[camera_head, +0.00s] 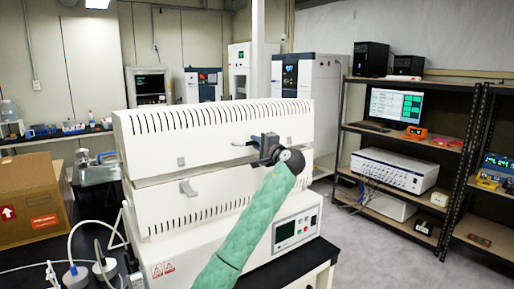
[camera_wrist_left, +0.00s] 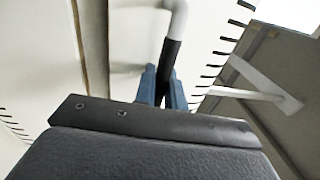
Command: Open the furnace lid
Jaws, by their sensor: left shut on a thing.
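The furnace is a white box with slotted panels on a bench in the middle of the head view. Its upper half is the lid (camera_head: 205,128), and its lower half (camera_head: 205,197) meets the lid along a long seam. I cannot tell whether a small gap exists at the seam. My left gripper (camera_head: 259,143) is at the lid's front, right of its middle, shut on the handle (camera_head: 241,143). In the left wrist view the blue fingers (camera_wrist_left: 163,88) close around the dark part of the handle (camera_wrist_left: 172,48). My right gripper is not in view.
A control base with a small display (camera_head: 285,232) sits under the furnace. Shelves (camera_head: 440,150) with a monitor (camera_head: 396,106) and instruments stand at the right. Open floor (camera_head: 375,245) lies between.

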